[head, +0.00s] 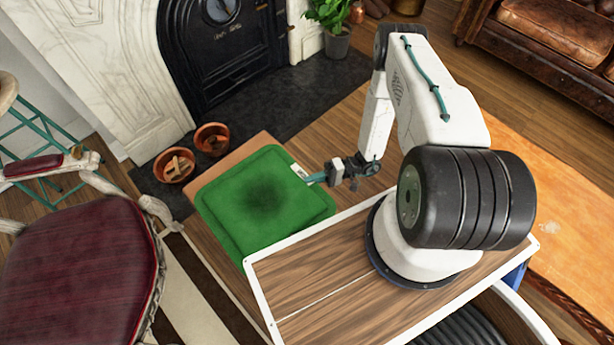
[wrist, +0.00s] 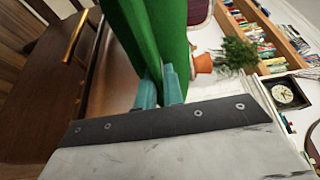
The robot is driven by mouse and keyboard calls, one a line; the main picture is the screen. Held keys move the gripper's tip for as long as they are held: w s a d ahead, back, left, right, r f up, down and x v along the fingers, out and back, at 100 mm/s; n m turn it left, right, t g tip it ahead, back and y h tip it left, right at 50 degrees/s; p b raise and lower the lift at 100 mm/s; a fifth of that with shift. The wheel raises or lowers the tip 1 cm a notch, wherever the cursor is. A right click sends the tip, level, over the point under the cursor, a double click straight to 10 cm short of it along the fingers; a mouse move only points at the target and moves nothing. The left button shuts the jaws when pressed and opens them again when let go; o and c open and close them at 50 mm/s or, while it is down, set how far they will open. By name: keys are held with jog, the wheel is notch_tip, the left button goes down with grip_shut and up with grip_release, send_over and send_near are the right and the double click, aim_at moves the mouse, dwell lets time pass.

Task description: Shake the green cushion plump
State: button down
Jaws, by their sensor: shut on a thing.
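The green cushion (head: 225,195) is square with rounded corners and has a dark, shadowed patch in its middle. In the head view its right edge, near a small white label (head: 298,171), is between the teal fingers of my gripper (head: 318,178). In the wrist view the fingers (wrist: 160,88) are shut on the edge of the cushion (wrist: 165,30), which stretches away from them. I cannot tell whether the cushion rests on the wooden surface (head: 262,139) under it or hangs just above it.
A red-seated chair (head: 80,265) stands at the left. Two terracotta pots (head: 174,165) (head: 212,138) sit by the black fireplace (head: 225,50). A potted plant (head: 337,40) and a leather sofa (head: 555,30) are at the back. Open floor lies behind my arm.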

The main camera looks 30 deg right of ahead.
jog(key=shift+s+r, duration=0.25)
jog(key=shift+s, duration=0.1)
jog(key=r, duration=0.4)
jog(key=shift+s+a+r, duration=0.2)
jog(key=shift+s+r, duration=0.05)
jog(key=shift+r, duration=0.55)
jog(key=shift+r, duration=3.45)
jog(key=shift+f, duration=3.45)
